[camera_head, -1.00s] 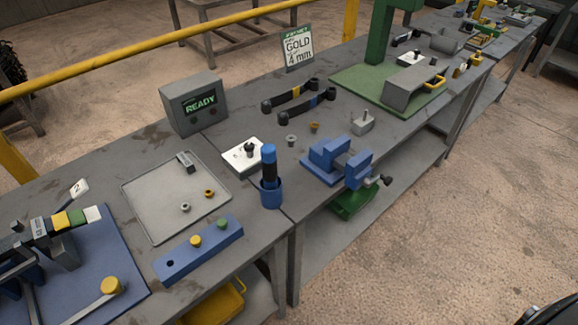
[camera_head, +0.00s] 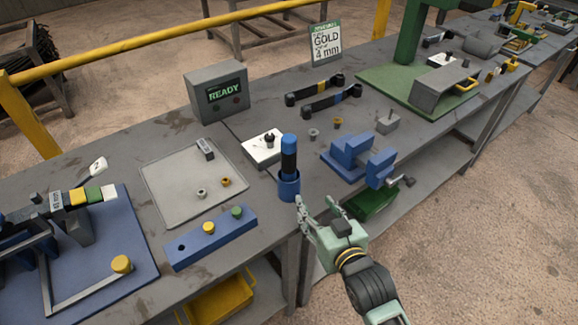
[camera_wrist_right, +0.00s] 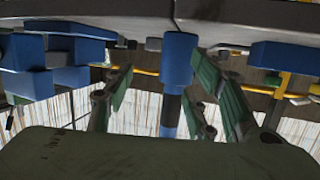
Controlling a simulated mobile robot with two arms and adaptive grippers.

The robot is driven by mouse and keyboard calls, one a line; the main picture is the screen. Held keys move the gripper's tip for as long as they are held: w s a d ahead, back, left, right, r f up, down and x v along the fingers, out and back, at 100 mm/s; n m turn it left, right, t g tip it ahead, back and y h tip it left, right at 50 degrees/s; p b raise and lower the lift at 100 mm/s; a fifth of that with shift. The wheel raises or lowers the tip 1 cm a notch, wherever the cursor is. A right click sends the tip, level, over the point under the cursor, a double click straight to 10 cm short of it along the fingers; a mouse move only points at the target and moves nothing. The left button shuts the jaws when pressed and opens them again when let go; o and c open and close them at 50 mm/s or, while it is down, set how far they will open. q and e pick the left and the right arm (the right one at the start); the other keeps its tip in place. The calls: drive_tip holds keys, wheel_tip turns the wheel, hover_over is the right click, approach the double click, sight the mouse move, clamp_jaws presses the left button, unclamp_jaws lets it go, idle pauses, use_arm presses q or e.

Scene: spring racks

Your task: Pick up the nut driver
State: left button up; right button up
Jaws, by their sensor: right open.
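The nut driver (camera_head: 289,153), with a blue-topped dark handle, stands upright in a blue cup holder (camera_head: 289,187) on the bench near its front edge. My right gripper (camera_head: 314,203) is open and empty, in front and just right of the holder, fingers pointing toward the bench. In the right wrist view, which looks upside down, the nut driver (camera_wrist_right: 172,108) hangs below the blue holder (camera_wrist_right: 180,60), between the open fingers as seen there. Contact with it cannot be made out. My left gripper is not in view.
A blue vise (camera_head: 360,157) stands close to the right of the holder. A blue block with yellow and green knobs (camera_head: 190,248) and a grey tray (camera_head: 165,213) lie to the left. A white plate (camera_head: 256,152) with a dark part sits behind it.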

sight(292, 168)
drive_tip(key=w+a+r, duration=0.1)
drive_tip(key=w+a+r+t+y, duration=0.1)
drive_tip(key=r, duration=0.1)
drive_tip(key=w+a+r+t+y, duration=0.1)
drive_tip(key=r, duration=0.1)
drive_tip(key=shift+a+r+n, duration=0.25)
drive_tip(key=shift+a+n, duration=0.1)
drive_tip(key=shift+n, duration=0.05)
drive_tip(key=shift+w+a+r, duration=0.15)
drive_tip(key=shift+w+a, duration=0.05)
drive_tip(key=shift+w, duration=0.05)
drive_tip(key=shift+p+x, duration=0.3)
drive_tip(key=shift+x, duration=0.55)
drive_tip(key=x, duration=0.1)
drive_tip(key=p+x, duration=0.1)
drive_tip(key=x, duration=0.2)
drive_tip(key=shift+a+r, duration=0.1)
drive_tip(key=shift+r, duration=0.2)
drive_tip(key=shift+w+a+f, duration=0.15)
drive_tip(key=shift+w+a, duration=0.05)
drive_tip(key=shift+w, duration=0.3)
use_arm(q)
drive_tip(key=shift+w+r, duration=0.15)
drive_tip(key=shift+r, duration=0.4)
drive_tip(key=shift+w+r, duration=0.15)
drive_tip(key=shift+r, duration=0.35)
use_arm(e)
drive_tip(key=shift+c, duration=0.4)
clamp_jaws()
drive_tip(key=shift+r, duration=0.2)
